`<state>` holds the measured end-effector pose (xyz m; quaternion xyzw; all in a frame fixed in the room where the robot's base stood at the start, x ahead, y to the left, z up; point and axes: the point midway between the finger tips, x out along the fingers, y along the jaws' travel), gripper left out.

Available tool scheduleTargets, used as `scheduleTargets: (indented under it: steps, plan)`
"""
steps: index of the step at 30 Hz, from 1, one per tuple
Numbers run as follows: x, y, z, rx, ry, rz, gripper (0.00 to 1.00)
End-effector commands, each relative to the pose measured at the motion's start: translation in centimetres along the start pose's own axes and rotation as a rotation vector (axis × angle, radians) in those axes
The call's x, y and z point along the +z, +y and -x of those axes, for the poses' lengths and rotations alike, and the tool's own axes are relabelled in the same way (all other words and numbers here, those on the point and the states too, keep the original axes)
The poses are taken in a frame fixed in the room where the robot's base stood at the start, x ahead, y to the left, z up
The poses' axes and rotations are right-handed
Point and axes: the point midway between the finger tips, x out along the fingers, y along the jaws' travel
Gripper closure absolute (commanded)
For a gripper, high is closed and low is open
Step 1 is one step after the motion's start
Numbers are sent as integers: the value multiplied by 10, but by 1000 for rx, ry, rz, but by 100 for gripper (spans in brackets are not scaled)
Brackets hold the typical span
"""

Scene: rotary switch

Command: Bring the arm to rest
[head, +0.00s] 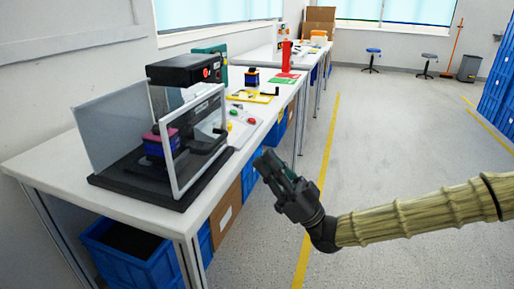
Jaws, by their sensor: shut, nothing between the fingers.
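My gripper (264,163) is shut and empty. It hangs in the air in front of the white bench (60,165), over the aisle, at the end of my arm (420,214), which reaches in from the right. It appears apart from the bench and everything on it. On the bench stands a black machine (183,70) with a red button on its head and clear side panels. A dark block with a pink top (160,140) sits inside it. I cannot make out a rotary switch for certain.
Small red and green buttons (251,121) and a yellow tray (250,97) lie farther along the bench. Blue crates (130,245) stand below. The grey floor (390,140) to the right is open, with a yellow line (325,160). Stools and a bin (469,68) stand far back.

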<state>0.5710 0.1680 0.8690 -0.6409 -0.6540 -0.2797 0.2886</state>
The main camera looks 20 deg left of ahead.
Motion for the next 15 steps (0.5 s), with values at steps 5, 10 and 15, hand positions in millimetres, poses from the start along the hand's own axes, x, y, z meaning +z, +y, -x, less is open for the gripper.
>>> scheduleTargets:
  steps: [5,10,15]
  plan:
    - [1,0,8,0,0,0,100]
    - [10,1,15,22,-22,-14,100]
    - [59,7,52,160,-157,-95,100]
